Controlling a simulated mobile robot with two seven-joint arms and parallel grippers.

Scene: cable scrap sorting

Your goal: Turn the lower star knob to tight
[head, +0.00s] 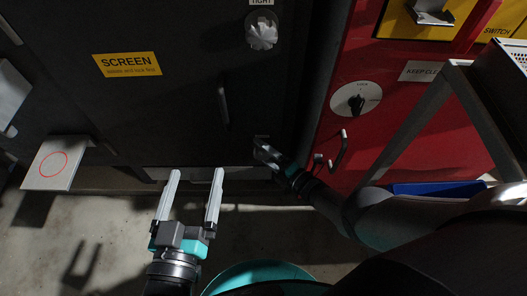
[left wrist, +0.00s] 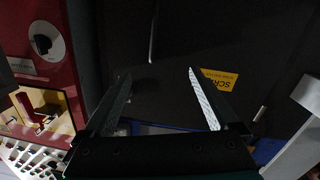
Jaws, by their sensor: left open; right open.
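A pale star knob (head: 262,32) sits on the dark cabinet door, under a "TIGHT" label (head: 262,2) at the top edge of the head view. I cannot tell whether it is the lower knob; no second star knob is clear. My left gripper (head: 195,174) is open and empty, pointing at the door's bottom edge, well below and left of the knob. In the left wrist view its two fingers (left wrist: 157,76) are spread before the dark door. My right gripper (head: 262,146) is open near the door's lower right, below the knob and apart from it.
The dark door carries a yellow "SCREEN" sign (head: 127,64) and a vertical handle (head: 223,107). A plate with a red circle (head: 53,166) juts out at left. A red cabinet (head: 400,110) with a rotary switch (head: 356,99) and a metal frame (head: 428,123) stand at right.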

